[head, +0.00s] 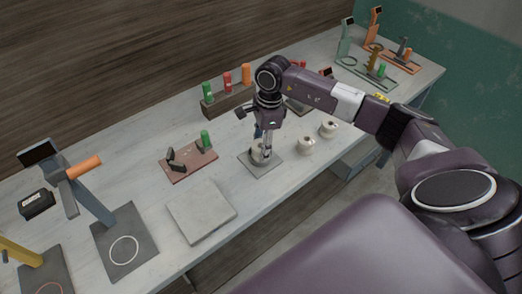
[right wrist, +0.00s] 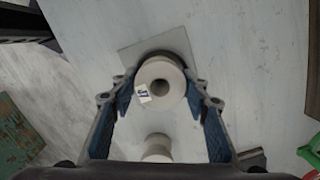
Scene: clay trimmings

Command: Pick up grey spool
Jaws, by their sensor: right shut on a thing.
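My right gripper (head: 263,147) points down and is shut on a pale grey spool (head: 257,152). In the right wrist view the spool (right wrist: 174,72) sits between the two blue-padded fingers (right wrist: 160,98), with its hole facing the camera and a small label on it. The spool is over a square grey plate (head: 275,164); I cannot tell whether it still touches it. Two similar pale spools stand to the right, a nearer one (head: 305,146) and a farther one (head: 328,130). One of them (right wrist: 157,147) also shows in the right wrist view. My left gripper is out of view.
A brown board (head: 184,168) with a green cylinder (head: 205,139) lies left of the gripper. A grey slab (head: 201,211) is in front of it. A wooden block with coloured cylinders (head: 229,102) stands behind. A stand with an orange roll (head: 84,168) is at left.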

